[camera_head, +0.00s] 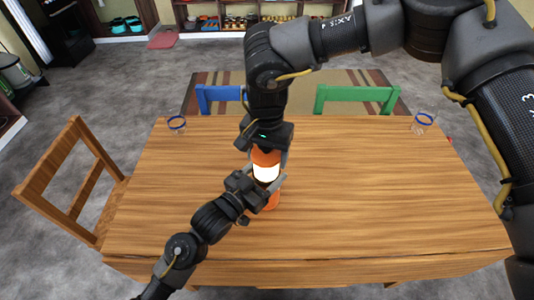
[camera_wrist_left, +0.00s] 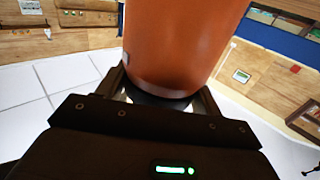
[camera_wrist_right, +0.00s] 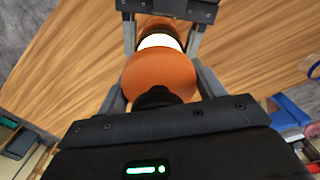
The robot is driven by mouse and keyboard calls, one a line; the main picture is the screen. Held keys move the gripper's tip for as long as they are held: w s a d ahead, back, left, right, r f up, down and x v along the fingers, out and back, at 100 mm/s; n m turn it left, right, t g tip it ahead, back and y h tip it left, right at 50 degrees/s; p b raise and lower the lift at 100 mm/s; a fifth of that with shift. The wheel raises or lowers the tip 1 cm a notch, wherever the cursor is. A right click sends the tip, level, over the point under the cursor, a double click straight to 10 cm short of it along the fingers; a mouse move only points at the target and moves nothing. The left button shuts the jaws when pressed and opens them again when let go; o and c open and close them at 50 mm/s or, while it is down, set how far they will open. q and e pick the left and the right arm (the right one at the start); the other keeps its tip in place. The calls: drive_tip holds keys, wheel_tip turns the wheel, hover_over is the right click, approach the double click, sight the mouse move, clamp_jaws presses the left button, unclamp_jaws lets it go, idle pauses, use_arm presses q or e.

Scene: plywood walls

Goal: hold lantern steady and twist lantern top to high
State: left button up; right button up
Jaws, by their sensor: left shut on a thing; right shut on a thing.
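An orange lantern (camera_head: 272,197) with a glowing white middle band stands upright on the wooden table (camera_head: 370,200). My right gripper (camera_head: 268,156) comes down from above and is shut on the orange lantern top (camera_wrist_right: 160,75), with a finger on each side. My left gripper (camera_head: 268,185) reaches in from the front left and is shut on the lantern's body below the top. In the left wrist view, the lantern's orange surface (camera_wrist_left: 180,40) fills the space above the fingers. The lantern's far side is hidden.
Wooden (camera_head: 75,185), blue (camera_head: 215,98) and green (camera_head: 357,97) chairs surround the table. The tabletop around the lantern is clear.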

drive_tip(key=shift+n, duration=0.3)
drive_tip(key=shift+n, duration=1.4)
drive_tip(key=shift+n, duration=1)
drive_tip(key=shift+a+n, duration=0.1)
drive_tip(key=shift+n, duration=0.3)
drive_tip(key=o, duration=1.1)
